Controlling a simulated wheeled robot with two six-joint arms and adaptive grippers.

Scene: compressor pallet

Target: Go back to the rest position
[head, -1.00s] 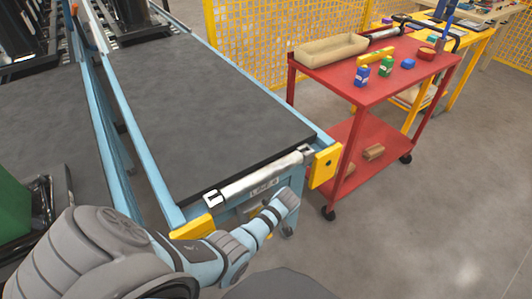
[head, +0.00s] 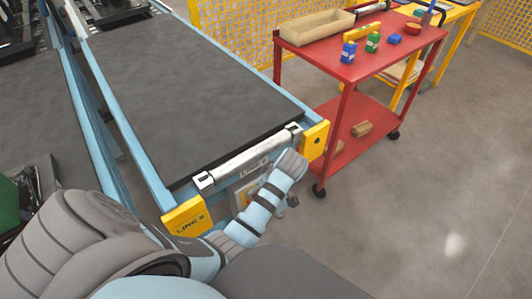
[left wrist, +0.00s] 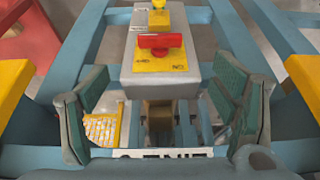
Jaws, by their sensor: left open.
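My left arm reaches in from the lower left of the head view, with its wrist raised in front of the conveyor's end. My left gripper (head: 288,200) is mostly hidden behind the wrist there. In the left wrist view its two green-grey padded fingers (left wrist: 160,118) stand wide apart with nothing between them. Beyond them is a grey control box (left wrist: 160,80) with a red switch (left wrist: 160,42) on a yellow plate. The fingers look apart from the box. In the head view the box (head: 243,196) is partly covered by my arm. My right gripper is not in view.
The blue-framed conveyor (head: 180,85) with a dark belt and yellow end plates (head: 315,140) lies close to my arm. A red cart (head: 400,62) carries a beige tray (head: 318,27) and small coloured items. Open floor (head: 430,210) lies at right.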

